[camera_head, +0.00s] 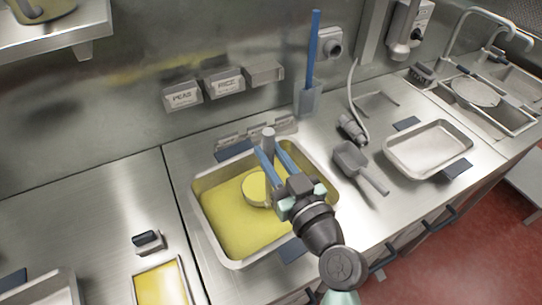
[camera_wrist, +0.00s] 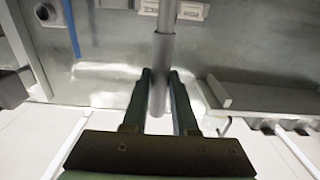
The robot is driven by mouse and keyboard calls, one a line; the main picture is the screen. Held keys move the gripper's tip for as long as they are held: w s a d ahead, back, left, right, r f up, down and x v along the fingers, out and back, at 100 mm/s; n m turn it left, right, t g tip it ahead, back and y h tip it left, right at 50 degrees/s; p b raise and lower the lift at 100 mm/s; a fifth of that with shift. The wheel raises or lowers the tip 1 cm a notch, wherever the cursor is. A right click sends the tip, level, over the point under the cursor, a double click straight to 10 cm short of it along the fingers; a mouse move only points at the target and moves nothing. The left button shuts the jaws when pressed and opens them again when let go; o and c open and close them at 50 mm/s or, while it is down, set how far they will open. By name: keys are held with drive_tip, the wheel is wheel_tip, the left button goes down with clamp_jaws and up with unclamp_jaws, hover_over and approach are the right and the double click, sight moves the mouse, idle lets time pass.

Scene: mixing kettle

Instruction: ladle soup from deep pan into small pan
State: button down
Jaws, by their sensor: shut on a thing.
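The deep pan (camera_head: 207,240) in the middle of the counter holds yellow soup. My gripper (camera_head: 267,150) is above its far right part, shut on the upright grey handle of the ladle (camera_head: 268,134). In the wrist view the handle (camera_wrist: 164,50) stands between the two dark fingers (camera_wrist: 160,78). The ladle's round bowl is over or in the soup and shows yellow inside; I cannot tell how far it is above the surface. A smaller pan (camera_head: 136,287) with yellow contents is at the lower left, cut off by the picture edge.
A dark-handled item (camera_head: 148,241) lies behind the smaller pan. A grey scoop (camera_head: 352,160) and an empty tray (camera_head: 398,165) are to the right, with a sink beyond. Labelled boxes (camera_head: 223,82) and a blue-handled tool (camera_head: 313,55) are at the back wall. The left counter has bare room.

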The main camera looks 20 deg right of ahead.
wheel_tip(320, 180, up, 10)
drive_tip(key=p, duration=0.6)
drive_tip(key=shift+a, duration=0.15)
idle(0.7)
